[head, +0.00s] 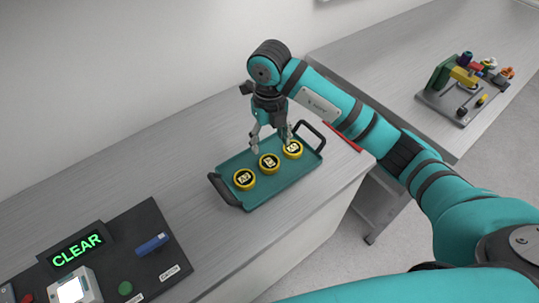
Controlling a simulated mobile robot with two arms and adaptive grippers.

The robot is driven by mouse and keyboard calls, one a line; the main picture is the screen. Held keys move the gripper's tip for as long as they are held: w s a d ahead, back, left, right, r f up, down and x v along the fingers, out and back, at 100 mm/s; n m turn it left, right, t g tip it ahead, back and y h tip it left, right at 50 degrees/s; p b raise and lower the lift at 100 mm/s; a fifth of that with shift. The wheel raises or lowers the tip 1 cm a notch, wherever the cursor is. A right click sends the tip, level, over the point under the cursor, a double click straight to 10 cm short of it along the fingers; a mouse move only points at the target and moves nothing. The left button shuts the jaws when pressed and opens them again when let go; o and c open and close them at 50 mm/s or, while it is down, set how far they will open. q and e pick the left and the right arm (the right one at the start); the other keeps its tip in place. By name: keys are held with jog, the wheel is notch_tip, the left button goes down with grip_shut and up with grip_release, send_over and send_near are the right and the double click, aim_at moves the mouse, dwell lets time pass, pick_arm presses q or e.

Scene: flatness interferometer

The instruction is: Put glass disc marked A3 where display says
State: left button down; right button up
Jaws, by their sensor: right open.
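A teal tray (285,185) with black handles holds three yellow-rimmed discs in a row: a left disc (244,180), a middle disc (269,163) and a right disc (292,149). Each has a black face with a small pale label; the labels are too small to read surely, so I cannot tell which is A3. My right gripper (271,143) is open and points down by the tray's far side, near the middle and right discs, with nothing between its fingers. A display (77,250) at lower left reads CLEAR in green. My left gripper is out of view.
The display stands on a dark panel (150,225) with a blue bar (151,244), a green button (125,288) and a white lit device (73,291). A second bench at right carries a dark stand (452,103) with coloured parts. Bare bench lies between panel and tray.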

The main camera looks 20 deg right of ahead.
notch_tip(320, 180, up, 4)
jog(key=shift+f, duration=0.1)
dwell(0.6)
